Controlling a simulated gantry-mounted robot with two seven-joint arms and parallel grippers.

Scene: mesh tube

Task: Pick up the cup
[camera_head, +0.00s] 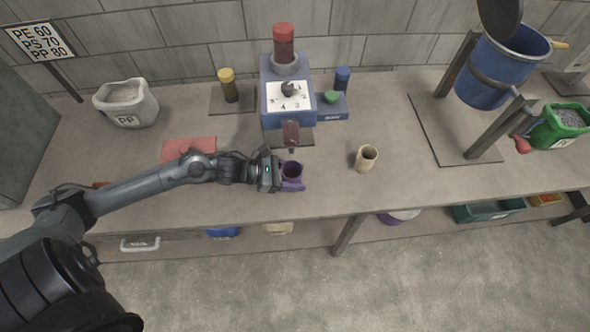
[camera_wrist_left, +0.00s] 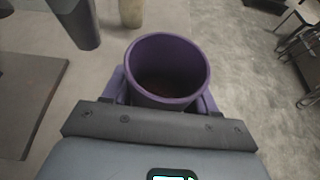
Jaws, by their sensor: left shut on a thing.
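A purple cup (camera_head: 292,170) is near the front middle of the table, below the nozzle of the blue machine. In the left wrist view the cup (camera_wrist_left: 167,70) is upright with its open mouth towards the camera, and its inside looks dark. My left gripper (camera_head: 284,178) is shut on the cup, with purple pads on either side of it. Whether the cup's base touches the table is hidden. A second cup, beige (camera_head: 366,158), stands upright on the table to the right, apart from the gripper. My right gripper is not in view.
The blue machine (camera_head: 272,103) with a red-topped hopper stands behind the cup. A red mat (camera_head: 188,149) lies behind my left arm. A PP bag (camera_head: 126,104) is at the back left. A blue bucket (camera_head: 497,72) hangs on a stand at right. The table around the beige cup is clear.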

